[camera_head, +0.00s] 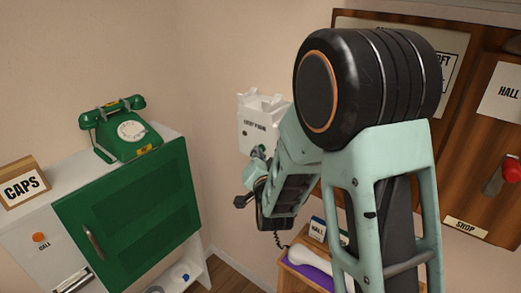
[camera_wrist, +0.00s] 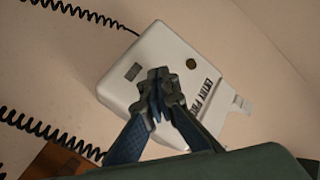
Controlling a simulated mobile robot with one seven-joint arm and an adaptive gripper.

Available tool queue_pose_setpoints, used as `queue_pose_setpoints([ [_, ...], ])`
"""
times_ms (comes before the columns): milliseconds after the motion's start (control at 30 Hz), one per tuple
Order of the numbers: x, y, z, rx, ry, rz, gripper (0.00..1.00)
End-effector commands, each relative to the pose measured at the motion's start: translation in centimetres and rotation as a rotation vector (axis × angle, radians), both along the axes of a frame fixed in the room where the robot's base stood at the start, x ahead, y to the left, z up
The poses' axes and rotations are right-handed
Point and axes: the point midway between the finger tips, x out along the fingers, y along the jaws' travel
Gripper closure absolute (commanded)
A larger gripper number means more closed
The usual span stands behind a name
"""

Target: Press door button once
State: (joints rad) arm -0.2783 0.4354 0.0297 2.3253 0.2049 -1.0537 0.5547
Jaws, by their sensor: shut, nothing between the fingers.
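The white entry phone (camera_head: 257,118) is mounted on the wall at the middle of the head view. It also shows tilted in the wrist view (camera_wrist: 150,50), with black lettering partly hidden by my gripper. A small round brass-coloured button (camera_wrist: 191,63) and a dark rectangular patch (camera_wrist: 134,71) show on its face. I cannot read a door label on either. My gripper (camera_wrist: 158,78) is shut and empty, its tips in front of the phone's face between the patch and the button. Contact cannot be told. In the head view my gripper (camera_head: 258,153) is just below the phone, partly hidden by my arm.
A green dial phone (camera_head: 130,130) stands on a white cabinet with a green door (camera_head: 135,215) at left. A CAPS sign (camera_head: 22,186) and an orange button (camera_head: 39,238) are there too. Black coiled cords (camera_wrist: 50,130) hang nearby.

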Motion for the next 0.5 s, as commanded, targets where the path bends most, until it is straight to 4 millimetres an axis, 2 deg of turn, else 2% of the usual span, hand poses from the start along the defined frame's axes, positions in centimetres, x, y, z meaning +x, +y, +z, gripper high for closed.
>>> queue_pose_setpoints([
  [500,-1.3,1.0,0.1,0.0,-0.001,0.0,1.0],
])
